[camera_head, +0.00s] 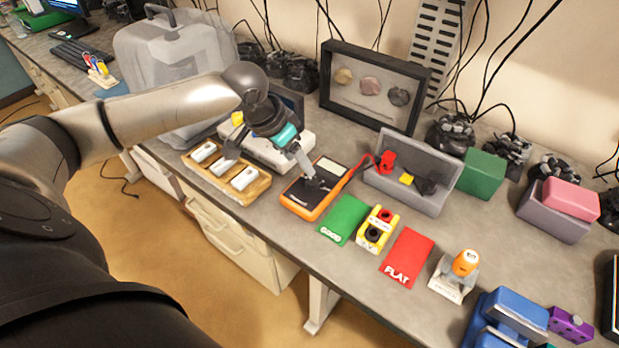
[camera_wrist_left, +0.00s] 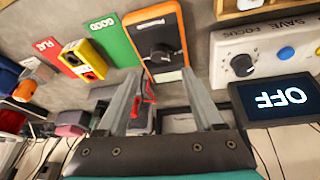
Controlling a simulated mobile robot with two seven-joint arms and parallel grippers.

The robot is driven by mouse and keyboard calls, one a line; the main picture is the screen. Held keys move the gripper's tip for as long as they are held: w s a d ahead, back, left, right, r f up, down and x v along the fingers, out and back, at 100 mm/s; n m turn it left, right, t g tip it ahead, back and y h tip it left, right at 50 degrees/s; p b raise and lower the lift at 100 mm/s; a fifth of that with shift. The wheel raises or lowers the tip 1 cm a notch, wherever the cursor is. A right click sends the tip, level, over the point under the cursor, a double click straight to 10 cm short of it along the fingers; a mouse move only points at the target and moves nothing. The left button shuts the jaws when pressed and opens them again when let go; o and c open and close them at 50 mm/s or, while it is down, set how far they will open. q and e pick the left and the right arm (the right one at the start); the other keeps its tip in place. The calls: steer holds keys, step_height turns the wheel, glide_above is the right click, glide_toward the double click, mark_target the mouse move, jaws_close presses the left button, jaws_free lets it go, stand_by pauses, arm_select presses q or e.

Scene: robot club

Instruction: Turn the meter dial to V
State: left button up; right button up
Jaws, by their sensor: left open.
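The meter (camera_head: 296,205) is an orange-edged box with a dark face, lying on the bench. It also shows in the left wrist view (camera_wrist_left: 176,71). Its black round dial (camera_wrist_left: 161,55) sits in the middle of the face. Which mark the dial points to is too small to read. My left gripper (camera_head: 308,172) is over the meter, its fingertips close to the dial. In the left wrist view the gripper (camera_wrist_left: 158,78) is open, with its two fingers apart and the dial beyond and between the tips. Contact cannot be told. My right gripper is not in view.
Right of the meter lie a green GOOD mat (camera_head: 343,219), a yellow cell tester (camera_head: 377,230) and a red FLAT mat (camera_head: 407,258). A grey bin (camera_head: 408,193) stands behind. A wooden tray (camera_head: 254,190) is at left. A screen reading OFF (camera_wrist_left: 282,97) belongs to a nearby device.

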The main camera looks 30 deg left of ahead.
mark_target(312, 180)
arm_select(q)
steer(key=b+x, duration=0.1)
steer(key=x, duration=0.7)
steer(key=shift+f, duration=0.1)
jaws_close()
stand_by(0.4)
